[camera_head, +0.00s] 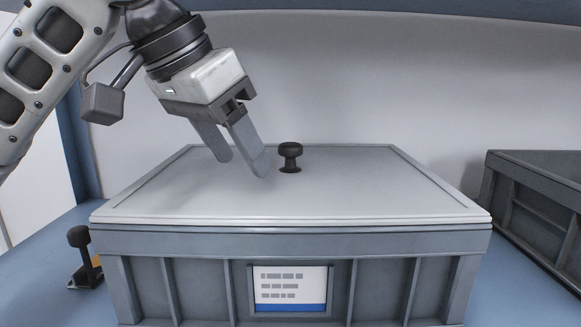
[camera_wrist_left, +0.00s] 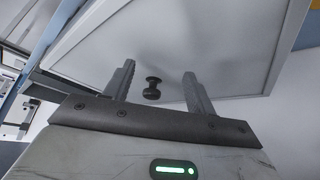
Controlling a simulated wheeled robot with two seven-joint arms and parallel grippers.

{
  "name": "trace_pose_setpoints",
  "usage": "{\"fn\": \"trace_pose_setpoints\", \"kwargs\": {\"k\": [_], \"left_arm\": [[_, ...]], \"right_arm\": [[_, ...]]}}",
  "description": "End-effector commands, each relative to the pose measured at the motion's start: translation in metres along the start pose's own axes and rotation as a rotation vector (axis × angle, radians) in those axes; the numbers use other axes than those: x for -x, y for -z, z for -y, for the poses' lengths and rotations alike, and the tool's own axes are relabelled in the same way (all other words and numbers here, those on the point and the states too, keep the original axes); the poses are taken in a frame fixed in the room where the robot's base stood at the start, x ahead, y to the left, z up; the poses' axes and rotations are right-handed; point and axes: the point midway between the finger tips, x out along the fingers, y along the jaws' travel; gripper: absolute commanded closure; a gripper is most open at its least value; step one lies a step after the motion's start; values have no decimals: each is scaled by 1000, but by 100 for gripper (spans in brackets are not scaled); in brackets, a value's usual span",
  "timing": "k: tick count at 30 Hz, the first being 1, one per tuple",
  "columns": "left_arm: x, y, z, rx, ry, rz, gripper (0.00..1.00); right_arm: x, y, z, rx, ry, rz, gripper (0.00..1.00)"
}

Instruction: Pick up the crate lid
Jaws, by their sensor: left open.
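The crate lid (camera_head: 350,193) is a flat, pale grey panel with a raised rim, lying on the grey ribbed crate (camera_head: 200,283). It also shows in the left wrist view (camera_wrist_left: 225,45). A black knob (camera_head: 290,157) stands upright near the middle of the lid. My left gripper (camera_head: 245,165) is open and empty, tilted down, just left of the knob in the head view. In the left wrist view the knob (camera_wrist_left: 152,88) appears between the two fingers, beyond the tips, and the fingers do not seem to touch it. My right gripper is out of view.
A second dark grey crate (camera_head: 545,195) stands at the right, its near side cut by the frame. A black-knobbed item (camera_head: 82,255) with an orange part sits left of the crate. The blue surface (camera_head: 40,290) is bare at the front left. A pale wall stands behind.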

Motion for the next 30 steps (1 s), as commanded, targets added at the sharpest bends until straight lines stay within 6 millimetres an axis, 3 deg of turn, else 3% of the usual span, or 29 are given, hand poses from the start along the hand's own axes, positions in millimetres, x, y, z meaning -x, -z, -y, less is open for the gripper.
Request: {"fn": "trace_pose_setpoints", "kwargs": {"k": [3,11,18,22,29,30], "left_arm": [[-8,17,0,0,0,1,44],[-18,34,0,0,-1,0,44],[-36,67,-1,-1,0,0,44],[-48,66,0,-1,1,0,44],[-50,66,0,-1,0,-2,44],[-50,66,0,-1,0,-1,52]], "right_arm": [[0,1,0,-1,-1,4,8],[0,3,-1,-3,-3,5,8],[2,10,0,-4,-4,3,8],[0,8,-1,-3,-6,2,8],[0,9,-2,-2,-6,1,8],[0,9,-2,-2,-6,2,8]]}}
